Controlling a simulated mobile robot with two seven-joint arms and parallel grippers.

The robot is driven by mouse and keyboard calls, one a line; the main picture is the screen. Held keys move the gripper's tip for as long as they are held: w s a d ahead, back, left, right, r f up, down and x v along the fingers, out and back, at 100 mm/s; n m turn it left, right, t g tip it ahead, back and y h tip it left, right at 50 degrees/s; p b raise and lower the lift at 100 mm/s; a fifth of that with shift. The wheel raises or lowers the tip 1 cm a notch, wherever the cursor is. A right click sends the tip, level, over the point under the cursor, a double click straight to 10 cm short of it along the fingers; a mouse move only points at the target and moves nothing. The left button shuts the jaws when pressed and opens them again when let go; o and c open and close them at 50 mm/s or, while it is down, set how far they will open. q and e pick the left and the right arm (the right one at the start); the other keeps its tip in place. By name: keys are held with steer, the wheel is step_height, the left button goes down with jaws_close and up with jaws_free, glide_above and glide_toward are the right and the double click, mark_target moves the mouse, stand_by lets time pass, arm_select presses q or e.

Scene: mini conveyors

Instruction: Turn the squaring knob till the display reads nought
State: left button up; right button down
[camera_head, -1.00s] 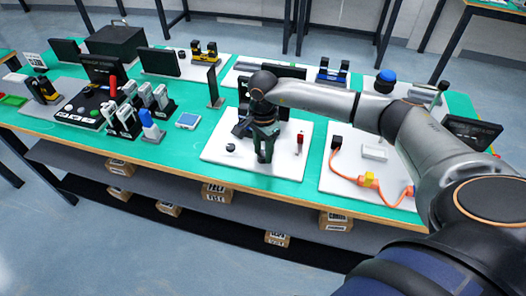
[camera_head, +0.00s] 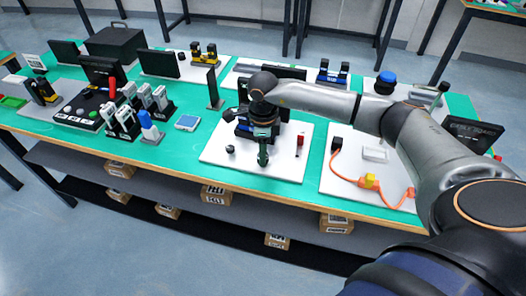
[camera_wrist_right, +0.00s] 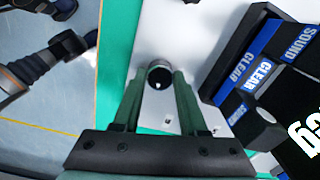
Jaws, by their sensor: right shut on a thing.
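My right gripper (camera_head: 263,160) is over the white board (camera_head: 215,154) at the middle of the table, its fingers pointing down. In the right wrist view its two green fingers (camera_wrist_right: 159,80) are closed around a round black knob (camera_wrist_right: 159,77) with a small white mark on its top. The knob is hidden behind the fingers in the head view. A black display (camera_wrist_right: 303,132) stands beside it on the right in the wrist view, with blue labels along its edge. Only part of one white character shows, so I cannot read the value. My left gripper is not in view.
To the right, another white board carries an orange cable (camera_head: 350,175). The board's front strip is clear.

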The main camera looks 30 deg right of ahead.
steer(key=shift+m, duration=0.4)
steer(key=shift+c, duration=2.2)
jaws_free()
step_height(320, 180, up, 13)
steer(key=shift+f, duration=0.2)
